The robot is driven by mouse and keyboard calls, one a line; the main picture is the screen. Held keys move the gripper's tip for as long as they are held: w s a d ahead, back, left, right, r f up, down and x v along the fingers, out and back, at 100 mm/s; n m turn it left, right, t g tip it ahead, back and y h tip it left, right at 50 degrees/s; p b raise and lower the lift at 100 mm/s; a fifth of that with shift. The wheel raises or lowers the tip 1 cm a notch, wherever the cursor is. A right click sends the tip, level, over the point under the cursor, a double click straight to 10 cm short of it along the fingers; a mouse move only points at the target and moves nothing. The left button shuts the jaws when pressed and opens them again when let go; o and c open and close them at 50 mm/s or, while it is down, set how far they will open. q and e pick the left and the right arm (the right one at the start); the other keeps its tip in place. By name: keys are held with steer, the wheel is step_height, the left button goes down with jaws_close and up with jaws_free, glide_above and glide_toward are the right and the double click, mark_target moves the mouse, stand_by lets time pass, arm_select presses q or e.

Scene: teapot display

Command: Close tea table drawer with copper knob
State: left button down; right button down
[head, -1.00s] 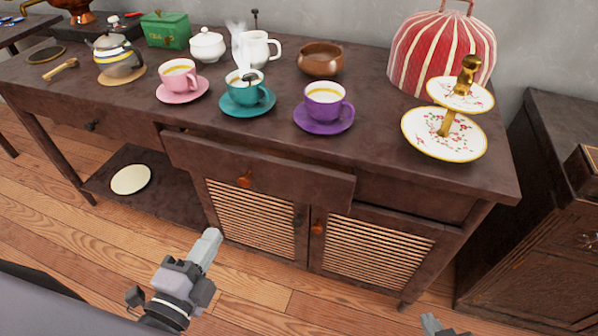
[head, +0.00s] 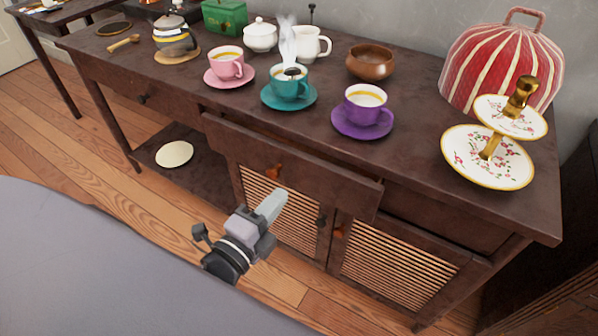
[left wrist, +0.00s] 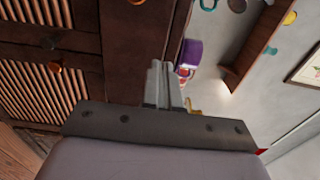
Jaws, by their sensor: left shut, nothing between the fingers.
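The tea table (head: 420,165) has a dark wooden drawer (head: 330,183) standing partly open, its front jutting out below the top. Its copper knob (head: 275,172) is near the middle of the front. My left gripper (head: 274,205) is shut and empty, in front of and below the knob in the head view, seemingly apart from it. In the left wrist view the shut fingers (left wrist: 163,85) show beside the dark drawer front (left wrist: 130,55); I cannot tell whether they touch it. My right gripper is not in view.
Pink (head: 227,66), teal (head: 290,85) and purple (head: 365,107) cups stand on saucers near the front edge. A tiered plate stand (head: 485,158) is at the right. Slatted doors (head: 395,272) are below the drawer. The wooden floor (head: 110,165) at left is clear.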

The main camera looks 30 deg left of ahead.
mark_target(306, 163)
arm_select(q)
steer(key=w, duration=0.7)
steer(key=shift+w+d, duration=0.35)
steer(key=shift+w, duration=0.3)
steer(key=w, duration=0.4)
steer(key=shift+w+d, duration=0.1)
steer(key=shift+d, duration=0.05)
steer(key=shift+r, duration=0.15)
